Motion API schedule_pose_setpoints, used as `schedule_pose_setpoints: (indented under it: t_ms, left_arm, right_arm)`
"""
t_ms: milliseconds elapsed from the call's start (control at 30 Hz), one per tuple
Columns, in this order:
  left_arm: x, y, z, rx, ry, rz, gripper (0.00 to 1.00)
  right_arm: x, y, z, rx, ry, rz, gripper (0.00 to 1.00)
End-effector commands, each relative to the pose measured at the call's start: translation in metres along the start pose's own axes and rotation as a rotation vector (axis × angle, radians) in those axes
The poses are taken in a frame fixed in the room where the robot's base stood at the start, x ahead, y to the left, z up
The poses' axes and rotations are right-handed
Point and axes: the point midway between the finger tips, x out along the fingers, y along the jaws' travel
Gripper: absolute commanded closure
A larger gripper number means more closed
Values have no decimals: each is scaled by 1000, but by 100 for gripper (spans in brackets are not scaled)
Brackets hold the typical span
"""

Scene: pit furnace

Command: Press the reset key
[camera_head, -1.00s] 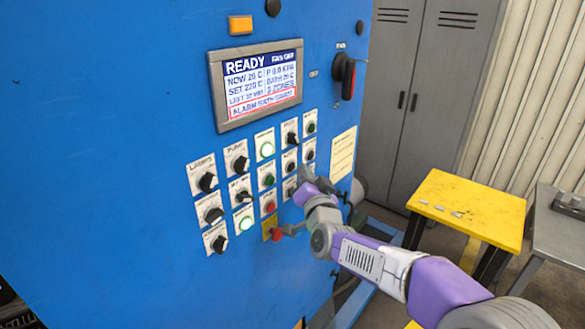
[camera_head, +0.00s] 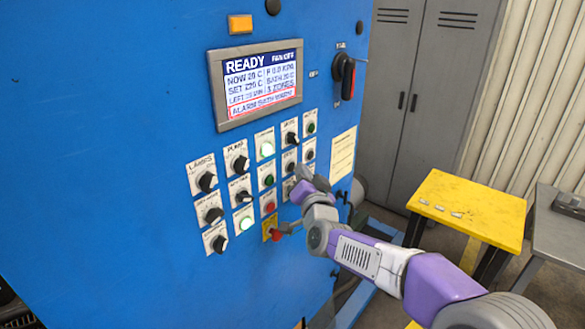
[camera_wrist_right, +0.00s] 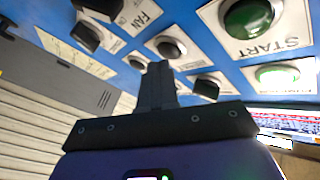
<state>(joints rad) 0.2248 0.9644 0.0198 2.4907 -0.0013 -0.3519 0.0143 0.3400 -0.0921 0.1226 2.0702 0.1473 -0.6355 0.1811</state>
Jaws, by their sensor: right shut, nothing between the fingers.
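The blue furnace front carries a control panel of white-plated keys and knobs. I cannot read a reset label in any view. A dark round key (camera_head: 289,163) sits just above my right fingertips, and small dark keys also show ahead of the fingers in the right wrist view (camera_wrist_right: 170,47). My right gripper (camera_head: 302,174) is shut and empty, with its tips close to the panel's lower right part. It also shows in the right wrist view (camera_wrist_right: 158,70). Whether the tips touch a key is unclear. The gripper and wrist hide part of the lower right keys. My left gripper is out of view.
A screen (camera_head: 258,84) above the keys reads READY, with a red-framed alarm line. A red-and-black rotary switch (camera_head: 344,75) is to its right. A green START button (camera_wrist_right: 250,17) shows in the wrist view. A yellow table (camera_head: 470,205) and grey lockers (camera_head: 420,90) stand right.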

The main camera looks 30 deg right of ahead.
Motion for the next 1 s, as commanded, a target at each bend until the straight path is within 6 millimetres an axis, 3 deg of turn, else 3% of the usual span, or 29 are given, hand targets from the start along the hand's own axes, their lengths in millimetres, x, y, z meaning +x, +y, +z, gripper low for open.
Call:
schedule_pose_setpoints:
  t_ms: [1000]
  left_arm:
    - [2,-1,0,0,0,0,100]
  right_arm:
    - [5,-3,3,0,1,-1,100]
